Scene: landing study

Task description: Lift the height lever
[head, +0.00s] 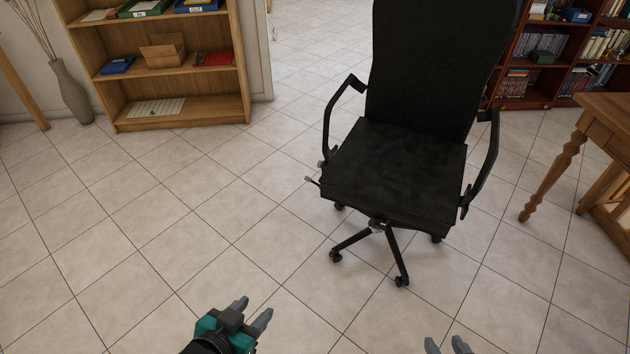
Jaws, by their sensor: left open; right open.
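A black office chair (395,165) stands right of centre in the head view, its seat facing me. A small thin lever (313,181) sticks out to the left from under the seat's left edge. A small grey part (320,163) shows just above it by the armrest's foot; I cannot tell which of the two is the height lever. My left gripper (253,309) is open and empty over the floor at the bottom, below and left of the chair. My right gripper (446,344) is open at the bottom edge, with only its fingertips showing. Both are apart from the chair.
The chair's castors (336,256) spread over the tiled floor. A wooden table (608,122) is at the right. A wooden bookshelf (180,112) and a vase (72,92) stand at the back left, a dark red bookcase (525,104) at the back right. The floor left of the chair is clear.

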